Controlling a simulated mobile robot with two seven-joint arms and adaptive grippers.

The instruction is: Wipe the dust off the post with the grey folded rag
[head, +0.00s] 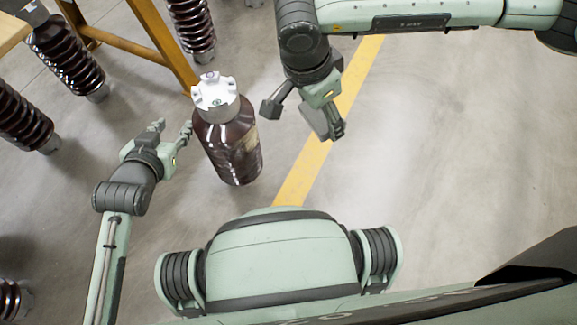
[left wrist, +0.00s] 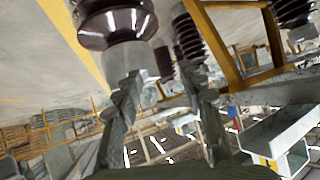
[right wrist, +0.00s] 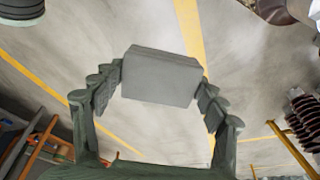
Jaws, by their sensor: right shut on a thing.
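The post (head: 225,155) is a glossy dark brown insulator with a pale metal cap (head: 214,98), standing on the floor left of centre in the head view. A dull tan patch, like dust, shows on its right side. My right gripper (head: 304,118) is to the right of the post, apart from it. It is shut on the grey folded rag (right wrist: 160,82), a flat block between its fingertips in the right wrist view. My left gripper (head: 174,128) is open and empty, close beside the post's left side. A brown insulator with a metal end (left wrist: 128,58) shows past its fingers in the left wrist view.
Several other brown ribbed insulators (head: 68,60) stand at the left and top left. A yellow-orange frame (head: 160,45) stands behind the post. A yellow floor line (head: 318,150) runs past its right side. The floor at the right is clear.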

